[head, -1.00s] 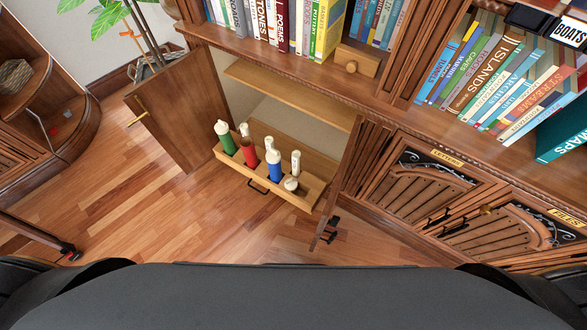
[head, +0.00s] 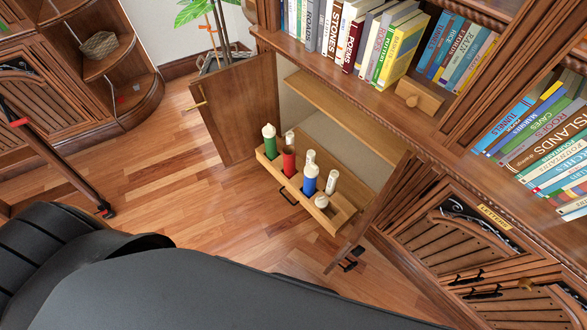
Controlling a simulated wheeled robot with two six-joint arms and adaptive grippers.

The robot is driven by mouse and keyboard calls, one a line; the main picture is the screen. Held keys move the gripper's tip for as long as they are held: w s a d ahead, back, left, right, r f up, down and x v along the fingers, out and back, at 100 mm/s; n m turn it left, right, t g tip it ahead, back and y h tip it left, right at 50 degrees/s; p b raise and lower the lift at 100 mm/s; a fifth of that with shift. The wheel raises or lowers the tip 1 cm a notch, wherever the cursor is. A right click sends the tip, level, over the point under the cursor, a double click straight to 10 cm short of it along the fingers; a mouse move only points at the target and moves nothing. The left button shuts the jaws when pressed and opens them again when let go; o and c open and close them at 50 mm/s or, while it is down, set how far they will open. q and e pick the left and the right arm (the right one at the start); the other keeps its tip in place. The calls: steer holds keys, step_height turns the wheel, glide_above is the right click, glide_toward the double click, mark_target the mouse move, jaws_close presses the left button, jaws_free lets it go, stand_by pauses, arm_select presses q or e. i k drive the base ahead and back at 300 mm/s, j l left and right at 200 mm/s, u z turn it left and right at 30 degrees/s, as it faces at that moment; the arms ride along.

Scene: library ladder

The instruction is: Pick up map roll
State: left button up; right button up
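A short pale round end (head: 321,201) shows near the rack's front right. The rack has a dark front handle (head: 288,196). Neither of my grippers is in view.
The cabinet's left door (head: 226,112) and right door (head: 372,225) stand open around the rack. Shelves of books (head: 350,35) are above. A dark rail with a black foot (head: 105,210) stands at left. Wooden floor (head: 190,190) is clear before the rack.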

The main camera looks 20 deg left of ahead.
mark_target(334, 174)
steer(key=k+j, duration=0.15)
steer(key=j+z, duration=0.35)
steer(key=j, duration=1)
steer(key=i+j+z, duration=0.1)
steer(key=i, duration=0.2)
steer(key=i+j, duration=0.15)
steer(key=i+z, duration=0.05)
steer(key=i, duration=0.05)
